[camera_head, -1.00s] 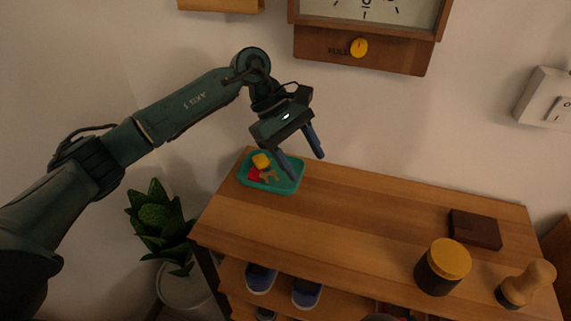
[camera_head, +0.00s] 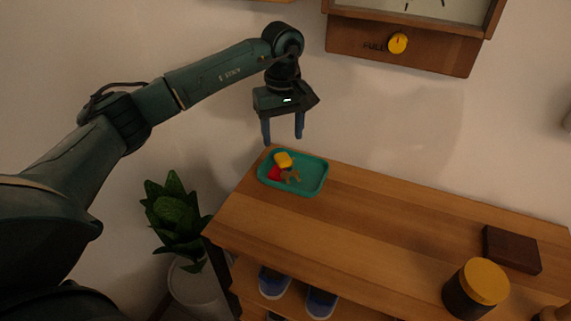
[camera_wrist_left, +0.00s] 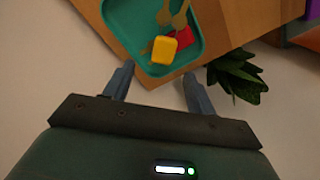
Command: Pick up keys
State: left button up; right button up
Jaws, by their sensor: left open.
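The keys (camera_head: 291,175) lie in a teal tray (camera_head: 312,188) at the back left of the wooden cabinet top. They look brownish, with a red piece (camera_head: 274,173) and a yellow piece (camera_head: 283,159) beside them. In the left wrist view the keys (camera_wrist_left: 179,20) are near the top, with the yellow piece (camera_wrist_left: 164,50) closest to the fingers. My left gripper (camera_head: 284,140) is open and empty, fingers pointing down, above and a little behind the tray. In the left wrist view its fingertips (camera_wrist_left: 157,74) are apart and touch nothing. My right gripper is not in view.
A dark brown block (camera_head: 511,250) and a yellow-lidded jar (camera_head: 476,288) stand at the right of the cabinet top (camera_head: 400,230). The middle is clear. A potted plant (camera_head: 176,215) stands at left; blue shoes (camera_head: 273,283) sit on the shelf below. A wall clock (camera_head: 410,35) hangs above.

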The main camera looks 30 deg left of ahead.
aim_at(282, 155)
pick_arm(q)
jog(key=f, duration=0.5)
jog(key=shift+s+a+f, duration=0.1)
jog(key=shift+s, duration=0.1)
jog(key=shift+c, duration=0.2)
jog(key=c, duration=1.1)
notch_tip(282, 155, up, 10)
jog(key=shift+r, duration=0.1)
